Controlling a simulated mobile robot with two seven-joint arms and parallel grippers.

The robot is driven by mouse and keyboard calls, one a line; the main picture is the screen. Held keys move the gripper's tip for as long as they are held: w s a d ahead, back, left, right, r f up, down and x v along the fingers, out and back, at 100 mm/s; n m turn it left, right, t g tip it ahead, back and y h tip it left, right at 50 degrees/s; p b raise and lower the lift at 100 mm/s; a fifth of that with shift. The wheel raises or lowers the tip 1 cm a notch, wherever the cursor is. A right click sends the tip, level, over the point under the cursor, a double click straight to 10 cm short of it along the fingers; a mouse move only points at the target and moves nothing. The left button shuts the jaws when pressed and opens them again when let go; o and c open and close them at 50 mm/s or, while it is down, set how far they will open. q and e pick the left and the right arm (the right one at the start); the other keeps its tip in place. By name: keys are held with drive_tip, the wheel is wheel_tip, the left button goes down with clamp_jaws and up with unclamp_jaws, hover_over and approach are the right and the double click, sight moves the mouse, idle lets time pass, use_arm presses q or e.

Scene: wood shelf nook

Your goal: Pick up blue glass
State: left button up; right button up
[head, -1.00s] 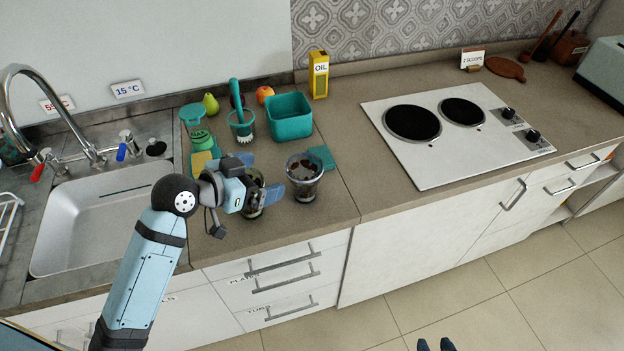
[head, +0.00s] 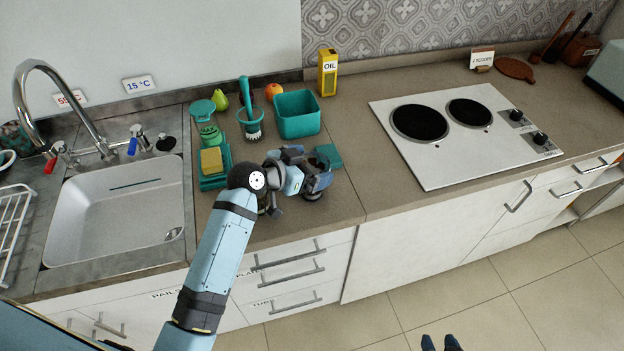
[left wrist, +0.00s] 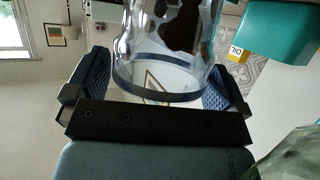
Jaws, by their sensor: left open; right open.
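A clear glass with dark brown spots and a blue rim (left wrist: 170,40) fills the middle of the left wrist view, between the two fingers of my left gripper (left wrist: 158,82). The fingers are open, one on each side of it; I cannot tell whether they touch it. In the head view my left gripper (head: 318,182) is over the counter and hides most of this glass. A second, greenish glass (left wrist: 290,155) shows at the lower right of the left wrist view; my arm largely hides it in the head view. My right gripper (head: 440,343) shows only its spread fingertips at the bottom edge.
A teal square container (head: 297,116), a teal cup with a brush (head: 250,122) and a yellow oil box (head: 327,73) stand behind. A teal sponge holder (head: 213,180) is left. A teal block (head: 328,156) lies close behind the gripper. The hob (head: 465,150) is right, the sink (head: 115,220) left.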

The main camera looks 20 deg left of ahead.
use_arm(q)
drive_tip(key=c, duration=1.2)
drive_tip(key=shift+r, duration=0.25)
drive_tip(key=shift+c, duration=0.2)
